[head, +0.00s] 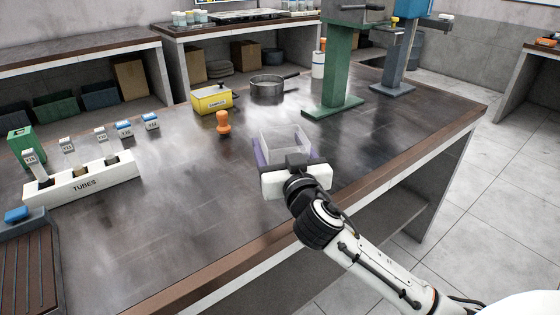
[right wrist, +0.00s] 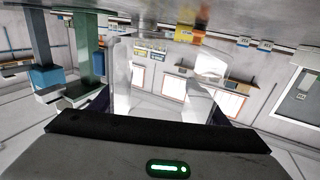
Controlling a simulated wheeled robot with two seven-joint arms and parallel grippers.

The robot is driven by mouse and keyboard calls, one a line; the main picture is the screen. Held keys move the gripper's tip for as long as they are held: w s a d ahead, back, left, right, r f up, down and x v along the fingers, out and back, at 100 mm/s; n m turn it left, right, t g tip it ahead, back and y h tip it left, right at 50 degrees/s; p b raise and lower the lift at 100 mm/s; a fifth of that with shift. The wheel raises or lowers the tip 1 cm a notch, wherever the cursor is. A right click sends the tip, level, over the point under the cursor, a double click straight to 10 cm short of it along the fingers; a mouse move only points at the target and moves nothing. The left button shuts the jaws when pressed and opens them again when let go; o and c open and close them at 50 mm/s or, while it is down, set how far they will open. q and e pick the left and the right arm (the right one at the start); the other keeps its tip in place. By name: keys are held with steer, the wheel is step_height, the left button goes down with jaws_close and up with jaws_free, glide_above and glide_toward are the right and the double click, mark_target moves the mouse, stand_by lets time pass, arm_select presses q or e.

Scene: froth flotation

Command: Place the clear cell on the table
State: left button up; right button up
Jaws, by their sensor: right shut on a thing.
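The clear cell (head: 284,139) is an open-topped transparent box near the middle of the table (head: 190,215), towards its right front edge. My right gripper (head: 286,153) is shut on the cell, with its dark purple fingers along the cell's two sides. In the right wrist view the clear cell (right wrist: 160,75) fills the space ahead of the palm, between the fingers. The cell looks upright and at or just above the table top; I cannot tell whether it touches. My left gripper is not in view.
An orange knob-like object (head: 223,123), a yellow box (head: 212,100) and a dark pan (head: 268,86) stand behind the cell. A green stand (head: 335,75) is behind right. A white tube rack (head: 84,181) is at left. The table's front middle is clear.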

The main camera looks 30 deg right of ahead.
steer(key=shift+f+b, duration=0.4)
steer(key=shift+f, duration=1.4)
steer(key=o, duration=1.2)
steer(key=shift+o, duration=0.2)
steer(key=shift+r+p, duration=0.25)
steer(key=shift+p, duration=0.05)
steer(key=b+v, duration=0.1)
steer(key=v, duration=1.1)
steer(key=shift+b, duration=0.35)
